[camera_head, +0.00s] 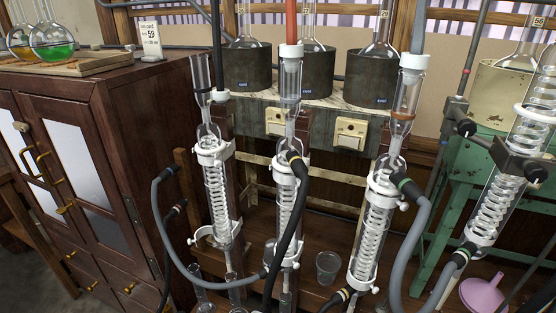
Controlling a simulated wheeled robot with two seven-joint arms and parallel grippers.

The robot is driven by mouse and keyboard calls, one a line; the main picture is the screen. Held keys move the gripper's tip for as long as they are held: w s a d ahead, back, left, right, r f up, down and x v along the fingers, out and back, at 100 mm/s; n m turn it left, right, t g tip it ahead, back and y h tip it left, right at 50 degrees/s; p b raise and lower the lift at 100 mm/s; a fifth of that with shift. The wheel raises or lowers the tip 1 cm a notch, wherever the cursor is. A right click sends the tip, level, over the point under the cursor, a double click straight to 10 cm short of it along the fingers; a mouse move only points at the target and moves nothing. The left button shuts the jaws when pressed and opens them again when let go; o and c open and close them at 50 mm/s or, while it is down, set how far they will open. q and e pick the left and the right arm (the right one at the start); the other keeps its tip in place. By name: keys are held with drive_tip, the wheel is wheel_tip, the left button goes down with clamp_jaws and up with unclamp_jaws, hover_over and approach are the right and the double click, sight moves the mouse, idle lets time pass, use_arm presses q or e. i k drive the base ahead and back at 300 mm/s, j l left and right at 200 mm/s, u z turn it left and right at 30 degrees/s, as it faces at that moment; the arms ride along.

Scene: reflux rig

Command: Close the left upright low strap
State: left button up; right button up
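The left upright (217,190) is a glass condenser with a coil inside, standing at the left of the row of three. Its low strap (204,233) is a white band near the condenser's lower end. The band sticks out to the left of the glass and looks swung open. The same condenser's upper strap (212,152) is white and sits around the glass, apparently closed. Neither of my grippers shows in the head view.
A middle condenser (287,205) and a right condenser (371,235) stand alongside with white straps. A grey hose (167,245) loops in front of the left upright's lower end, and a black hose (296,215) hangs before the middle one. A wooden cabinet (125,130) stands left.

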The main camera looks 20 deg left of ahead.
sight(207, 229)
drive_tip(key=u, duration=1.2)
